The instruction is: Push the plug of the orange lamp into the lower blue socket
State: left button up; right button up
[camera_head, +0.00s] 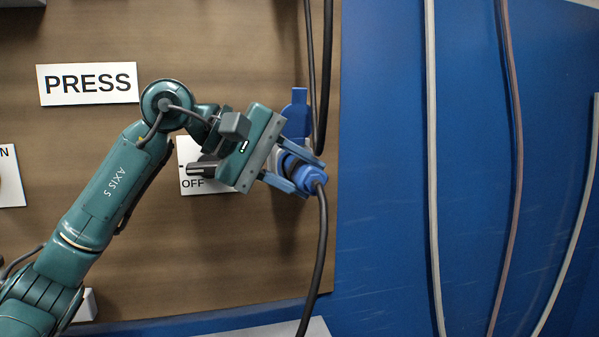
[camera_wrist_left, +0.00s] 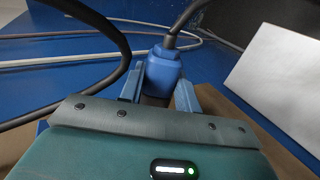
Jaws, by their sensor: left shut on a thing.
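My left gripper (camera_head: 302,186) is shut on a blue plug (camera_head: 314,177) at the right edge of the wooden panel. A dark cable hangs down from the plug. In the left wrist view the plug (camera_wrist_left: 162,75) sits between the two blue fingers (camera_wrist_left: 158,93), its cable rising from its far end. A blue socket part (camera_head: 297,112) shows on the panel just above the gripper; the rest of it is hidden behind the gripper and plug. I cannot tell whether the plug is in the socket. The orange lamp and my right gripper are not in view.
The wooden panel (camera_head: 230,255) carries a PRESS sign (camera_head: 87,84) and an OFF label (camera_head: 190,183) behind my gripper. A dark cable (camera_head: 326,75) hangs just above the plug. Several pale cables (camera_head: 433,150) run down the blue surface at right.

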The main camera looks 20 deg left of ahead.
pick_arm(q)
jog(key=shift+w+a+p, duration=0.3)
jog(key=shift+w+a, duration=0.15)
jog(key=shift+w, duration=0.15)
jog(key=shift+w+a+p, duration=0.25)
jog(key=shift+w+a, duration=0.15)
jog(key=shift+w, duration=0.2)
dwell(1.9)
jog(key=o, duration=1.1)
jog(key=shift+d, duration=0.1)
